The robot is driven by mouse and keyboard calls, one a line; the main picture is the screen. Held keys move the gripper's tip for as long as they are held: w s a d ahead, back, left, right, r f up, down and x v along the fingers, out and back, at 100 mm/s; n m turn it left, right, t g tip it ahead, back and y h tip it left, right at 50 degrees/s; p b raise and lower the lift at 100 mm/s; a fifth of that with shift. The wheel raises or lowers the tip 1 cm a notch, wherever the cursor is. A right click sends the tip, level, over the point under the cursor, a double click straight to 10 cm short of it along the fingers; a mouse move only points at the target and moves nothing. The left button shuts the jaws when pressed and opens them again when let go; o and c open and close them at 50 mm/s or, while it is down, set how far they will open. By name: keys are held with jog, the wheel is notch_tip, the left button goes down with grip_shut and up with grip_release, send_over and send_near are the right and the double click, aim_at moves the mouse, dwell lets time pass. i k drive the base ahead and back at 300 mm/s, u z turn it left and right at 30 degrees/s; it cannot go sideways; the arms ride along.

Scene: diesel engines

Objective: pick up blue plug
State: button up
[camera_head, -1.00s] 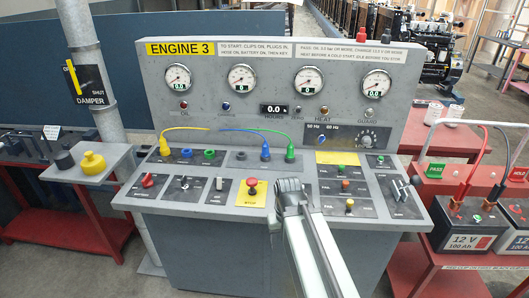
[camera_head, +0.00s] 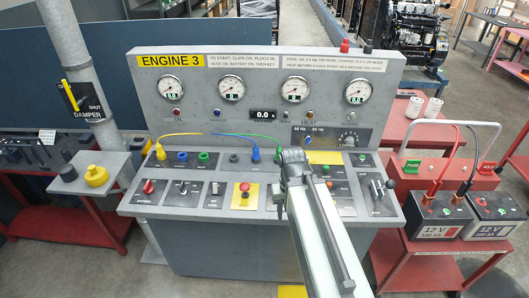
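The blue plug (camera_head: 255,152) stands upright in the upper socket row of the grey console (camera_head: 195,268), with a blue cable running left from its top. A yellow plug (camera_head: 160,152) stands at the row's left end. A green plug (camera_head: 277,155) stands just right of the blue one, close beside my gripper. My gripper (camera_head: 292,156) is over the console, right of the blue plug and apart from it. The arm hides part of the panel. The fingers are seen from behind, so their opening is unclear.
Empty blue (camera_head: 182,156) and green (camera_head: 203,157) socket rings lie between the yellow and blue plugs. A red stop button (camera_head: 244,187) stands below. The gauge panel (camera_head: 225,107) rises behind. Batteries (camera_head: 436,216) stand on a red cart at right; a yellow knob (camera_head: 96,176) is at left.

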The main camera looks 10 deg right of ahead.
aim_at(256, 155)
jog(key=z, duration=0.1)
jog(key=i, duration=1.05)
jog(key=u, duration=3.45)
